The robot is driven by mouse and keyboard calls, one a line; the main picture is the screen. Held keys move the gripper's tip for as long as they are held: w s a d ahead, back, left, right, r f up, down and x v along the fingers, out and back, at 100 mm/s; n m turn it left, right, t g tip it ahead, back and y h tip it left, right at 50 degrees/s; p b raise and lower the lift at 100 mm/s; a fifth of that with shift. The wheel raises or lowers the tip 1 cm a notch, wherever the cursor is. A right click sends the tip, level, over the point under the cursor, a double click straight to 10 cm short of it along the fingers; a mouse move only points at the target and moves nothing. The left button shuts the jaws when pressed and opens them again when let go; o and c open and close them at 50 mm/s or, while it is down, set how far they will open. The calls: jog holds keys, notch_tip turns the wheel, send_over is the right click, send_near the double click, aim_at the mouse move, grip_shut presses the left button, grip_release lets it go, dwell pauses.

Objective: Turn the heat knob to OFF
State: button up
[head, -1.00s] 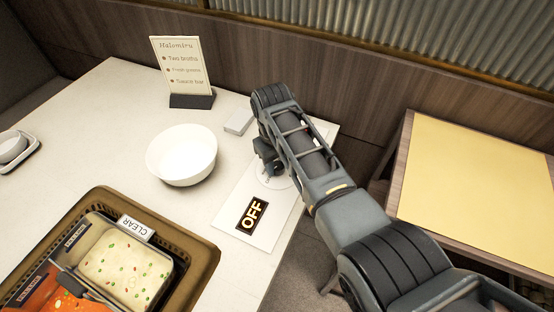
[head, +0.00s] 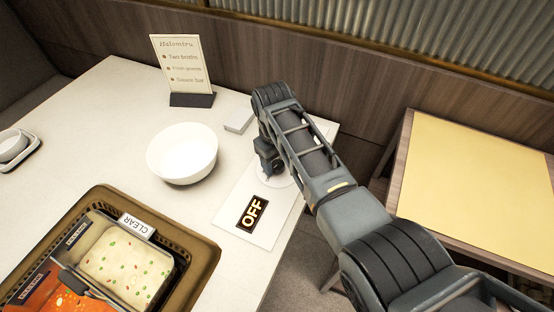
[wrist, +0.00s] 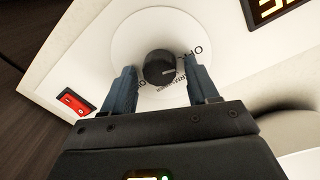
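The heat knob (wrist: 158,68) is a dark round knob on a white disc with printed marks. In the head view my gripper (head: 269,160) is over the disc and hides the knob.
A red rocker switch (wrist: 76,102) is on the panel, left of the disc. A white bowl (head: 182,154), a sign (head: 181,66) and a small grey box (head: 239,121) stand nearby. A yellow-topped table (head: 480,190) is to the right.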

aim_at(276, 164)
jog(key=shift+o, duration=0.4)
jog(key=shift+s+a+r, duration=0.1)
jog(key=shift+r, duration=1.85)
jog(key=shift+s+a+r, duration=0.1)
jog(key=shift+r, duration=1.8)
